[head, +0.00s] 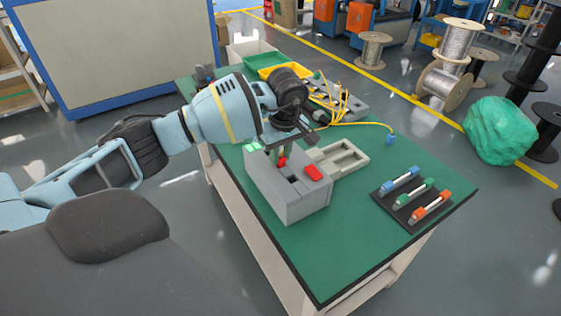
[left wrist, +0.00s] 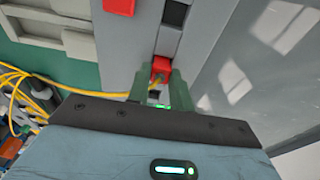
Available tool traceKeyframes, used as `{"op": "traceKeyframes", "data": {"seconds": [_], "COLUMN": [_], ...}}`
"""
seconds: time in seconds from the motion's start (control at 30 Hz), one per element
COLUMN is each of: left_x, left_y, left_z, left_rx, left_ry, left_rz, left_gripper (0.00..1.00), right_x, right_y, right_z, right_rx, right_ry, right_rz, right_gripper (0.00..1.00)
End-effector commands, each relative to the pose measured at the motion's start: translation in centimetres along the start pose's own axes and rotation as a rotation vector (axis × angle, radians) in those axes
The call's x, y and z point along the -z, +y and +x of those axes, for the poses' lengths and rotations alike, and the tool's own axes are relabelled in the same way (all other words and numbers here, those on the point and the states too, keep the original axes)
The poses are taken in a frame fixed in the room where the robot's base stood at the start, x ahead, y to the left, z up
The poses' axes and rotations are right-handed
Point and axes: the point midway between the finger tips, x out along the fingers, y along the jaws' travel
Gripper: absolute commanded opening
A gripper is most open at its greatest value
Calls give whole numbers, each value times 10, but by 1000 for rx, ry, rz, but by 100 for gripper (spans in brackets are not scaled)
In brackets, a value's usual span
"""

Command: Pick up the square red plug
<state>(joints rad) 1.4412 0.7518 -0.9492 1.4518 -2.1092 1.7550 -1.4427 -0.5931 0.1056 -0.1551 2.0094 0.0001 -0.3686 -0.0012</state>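The square red plug (head: 282,161) sits at the top of the grey block (head: 300,212), right below my left gripper (head: 284,152). In the left wrist view the red plug (left wrist: 161,66) shows at the tips of my green left fingers (left wrist: 161,80), with one finger on each side. The fingers are close to the plug's sides, but I cannot tell whether they press on it. The plug's lower part is hidden. My right gripper is not in view.
A larger red piece (head: 313,173) lies on the same block, beside a dark slot (left wrist: 175,14). An empty beige tray (head: 341,158) is behind it. A black rack (head: 411,208) with blue, green and orange connectors stands right. Yellow cable (head: 360,124) lies at the back.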

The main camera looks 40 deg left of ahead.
Motion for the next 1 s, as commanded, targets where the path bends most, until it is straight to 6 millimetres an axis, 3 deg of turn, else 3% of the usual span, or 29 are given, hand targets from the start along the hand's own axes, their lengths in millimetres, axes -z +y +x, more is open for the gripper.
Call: {"op": "traceKeyframes", "data": {"seconds": [0.1,0.47,0.73,1.0], "left_x": [0,1,5,-7], "left_y": [0,0,0,-51], "left_z": [0,-5,-38,-40], "left_rx": [0,-2,-2,3], "left_ry": [0,1,1,2], "left_rz": [0,0,1,2], "left_gripper": [0,0,0,0], "right_x": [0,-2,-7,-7], "right_y": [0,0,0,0], "right_z": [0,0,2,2], "right_rx": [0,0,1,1], "right_ry": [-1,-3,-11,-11], "right_rz": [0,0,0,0], "right_gripper": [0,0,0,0]}}
